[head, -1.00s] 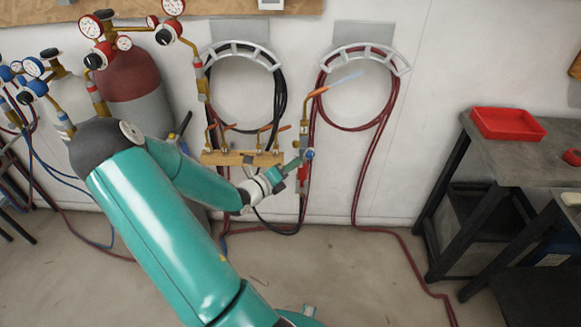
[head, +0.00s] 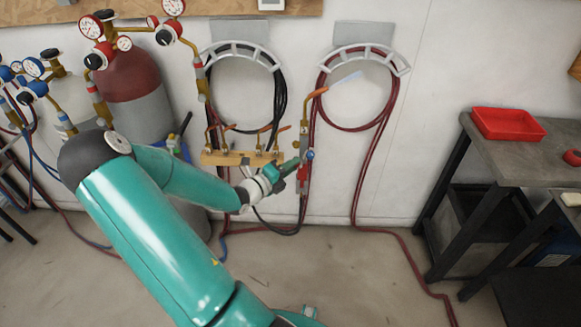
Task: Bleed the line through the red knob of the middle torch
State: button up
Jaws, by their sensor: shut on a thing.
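A torch (head: 305,132) stands upright at the right end of the wooden rack (head: 228,158), with an orange tip (head: 318,93) bent up to the right. A faint pale plume (head: 346,79) leaves the tip. A small blue knob (head: 310,155) and a red knob (head: 303,173) sit low on its body. My gripper (head: 297,166) reaches in from the left and is shut at the red knob; its fingers partly hide the contact. Other torches with brass bodies (head: 258,137) stand on the rack to the left. Which torch is the middle one is unclear here.
Black hose (head: 279,100) and red hose (head: 390,105) hang coiled on wall brackets. Gas cylinders (head: 135,85) with gauges stand at left. A red tray (head: 508,123) lies on a workbench at right. Hoses run along the floor; the floor right of the torch is mostly clear.

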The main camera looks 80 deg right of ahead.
jog(key=o, duration=1)
jog(key=f+v, duration=0.1)
jog(key=v, duration=1.2)
jog(key=shift+w+a+r, duration=0.25)
jog(key=shift+a+r, duration=0.05)
jog(key=shift+r, duration=0.2)
jog(key=shift+a, duration=0.1)
